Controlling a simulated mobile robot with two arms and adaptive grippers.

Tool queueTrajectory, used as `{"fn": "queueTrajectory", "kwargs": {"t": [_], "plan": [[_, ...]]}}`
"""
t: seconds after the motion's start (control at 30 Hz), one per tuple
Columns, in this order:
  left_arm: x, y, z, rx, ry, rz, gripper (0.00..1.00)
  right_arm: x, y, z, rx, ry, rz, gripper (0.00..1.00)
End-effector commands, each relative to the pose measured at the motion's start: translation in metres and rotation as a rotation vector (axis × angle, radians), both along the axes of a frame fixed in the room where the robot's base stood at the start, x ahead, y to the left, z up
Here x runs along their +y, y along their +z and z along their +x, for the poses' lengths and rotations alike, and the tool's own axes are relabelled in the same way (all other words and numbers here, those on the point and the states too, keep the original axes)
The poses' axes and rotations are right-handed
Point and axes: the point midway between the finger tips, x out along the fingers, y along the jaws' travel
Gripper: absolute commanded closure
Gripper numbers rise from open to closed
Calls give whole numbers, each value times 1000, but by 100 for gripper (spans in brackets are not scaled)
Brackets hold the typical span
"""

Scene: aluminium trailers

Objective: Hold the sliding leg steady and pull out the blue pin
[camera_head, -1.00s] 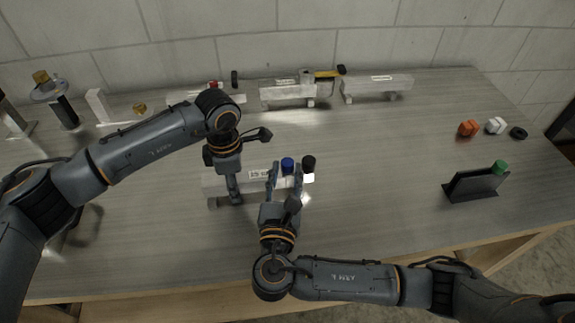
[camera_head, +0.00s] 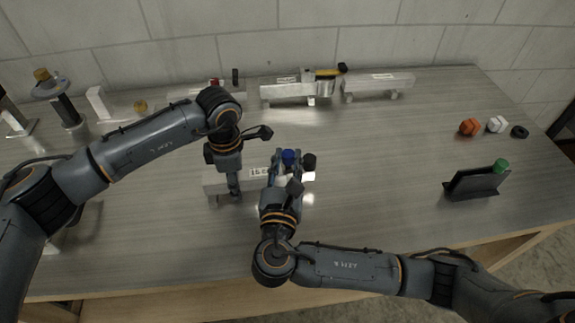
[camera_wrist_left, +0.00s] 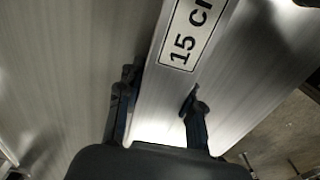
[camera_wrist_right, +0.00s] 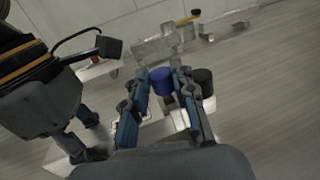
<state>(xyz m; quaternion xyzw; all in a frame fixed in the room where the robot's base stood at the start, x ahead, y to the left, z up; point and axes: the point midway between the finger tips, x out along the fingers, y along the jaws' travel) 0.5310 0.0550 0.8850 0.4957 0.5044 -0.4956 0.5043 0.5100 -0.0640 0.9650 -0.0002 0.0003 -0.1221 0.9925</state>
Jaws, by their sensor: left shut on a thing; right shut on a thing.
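The sliding leg is a silver aluminium bar (camera_head: 213,185) lying across the middle of the table, with a "15 cm" label (camera_wrist_left: 188,38) in the left wrist view. The blue pin's round head (camera_head: 288,156) stands near its right end, beside a black knob (camera_head: 309,161). My left gripper (camera_head: 234,190) is shut across the bar near its left end, one finger on each side. My right gripper (camera_head: 287,157) is shut on the blue pin. In the right wrist view the blue head (camera_wrist_right: 161,80) shows between the fingers; its shaft is hidden.
Other aluminium trailer parts (camera_head: 378,84) stand along the back near the wall. A black stand (camera_head: 476,183) with a green cap (camera_head: 501,166) is at the right. Orange (camera_head: 469,127) and white (camera_head: 497,124) pieces lie behind it.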

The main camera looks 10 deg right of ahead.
Motion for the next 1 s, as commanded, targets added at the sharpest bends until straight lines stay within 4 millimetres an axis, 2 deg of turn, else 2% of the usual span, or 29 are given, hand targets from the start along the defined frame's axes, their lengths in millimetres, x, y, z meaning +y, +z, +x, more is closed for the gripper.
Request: {"fn": "queueTrajectory", "kwargs": {"t": [0.03,0.2,0.33,0.5,0.73,0.77,0.8,0.87,1.0], "plan": [[0,0,0,0,0,0,100,0,12,0,-4,1,6,100],[0,0,0,0,0,0,100,0,47,0,-3,0,5,100],[0,0,0,0,0,0,100,1,67,0,-2,1,4,100],[0,0,0,0,0,0,100,0,78,0,-1,0,2,100],[0,0,0,0,0,0,100,0,79,0,0,0,0,100],[0,0,0,0,0,0,60,0,79,0,0,0,0,100],[0,0,0,0,0,0,52,0,79,0,0,0,0,100],[0,0,0,0,0,0,39,0,79,0,0,0,0,100],[0,0,0,0,0,0,37,0,79,0,0,0,0,100]]}}
